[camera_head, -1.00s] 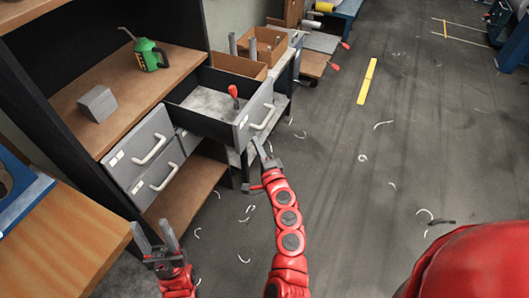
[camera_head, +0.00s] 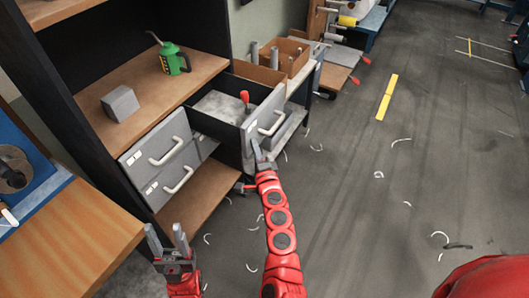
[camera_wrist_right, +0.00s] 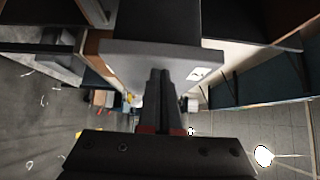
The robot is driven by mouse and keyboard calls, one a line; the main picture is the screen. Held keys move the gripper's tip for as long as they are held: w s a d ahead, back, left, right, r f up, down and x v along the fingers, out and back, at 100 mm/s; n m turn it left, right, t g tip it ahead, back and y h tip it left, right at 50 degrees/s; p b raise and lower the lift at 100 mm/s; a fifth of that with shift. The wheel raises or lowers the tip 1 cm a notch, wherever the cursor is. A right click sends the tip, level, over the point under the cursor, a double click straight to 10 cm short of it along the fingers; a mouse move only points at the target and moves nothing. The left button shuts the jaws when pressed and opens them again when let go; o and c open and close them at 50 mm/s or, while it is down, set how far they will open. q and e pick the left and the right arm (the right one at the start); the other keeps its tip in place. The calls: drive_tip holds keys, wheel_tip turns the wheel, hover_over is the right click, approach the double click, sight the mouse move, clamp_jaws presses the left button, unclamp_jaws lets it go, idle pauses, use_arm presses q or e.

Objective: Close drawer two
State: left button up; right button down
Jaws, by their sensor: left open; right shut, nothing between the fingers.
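An open grey drawer (camera_head: 250,137) sticks out of the dark cabinet, with a white handle (camera_head: 272,123) on its front. A red-handled tool (camera_head: 245,98) stands up in it. My right gripper (camera_head: 261,158) is shut and empty, its fingertips at the lower edge of the drawer front, beside the handle. In the right wrist view, the shut fingers (camera_wrist_right: 160,85) point at the grey drawer front (camera_wrist_right: 135,54) and overlap it; contact is hard to confirm. My left gripper (camera_head: 168,243) is open and empty at the lower left, away from the drawer. Drawer numbers are too small to read.
Two grey drawer fronts with white handles (camera_head: 165,152) (camera_head: 178,180) are left of the open drawer. A green can (camera_head: 172,60) and grey block (camera_head: 120,104) sit on the shelf above. A wooden table (camera_head: 70,240) is at left. The floor at right is mostly clear, with scattered shavings.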

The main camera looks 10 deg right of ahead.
sight(208, 125)
drive_tip(key=w+a+b, duration=0.2)
drive_tip(key=w+a, duration=0.1)
drive_tip(key=a, duration=0.1)
drive_tip(key=w+a+b, duration=0.3)
drive_tip(key=a, duration=0.2)
drive_tip(key=w+a+b, duration=0.2)
drive_tip(key=w+a, duration=0.1)
drive_tip(key=a, duration=0.1)
drive_tip(key=shift+w+a+f+b, duration=0.15)
drive_tip(key=shift+w+a+b, duration=0.15)
drive_tip(key=shift+w, duration=0.1)
drive_tip(key=shift+w+a+b, duration=0.55)
drive_tip(key=shift+w+a, duration=0.1)
drive_tip(key=shift+a, duration=0.15)
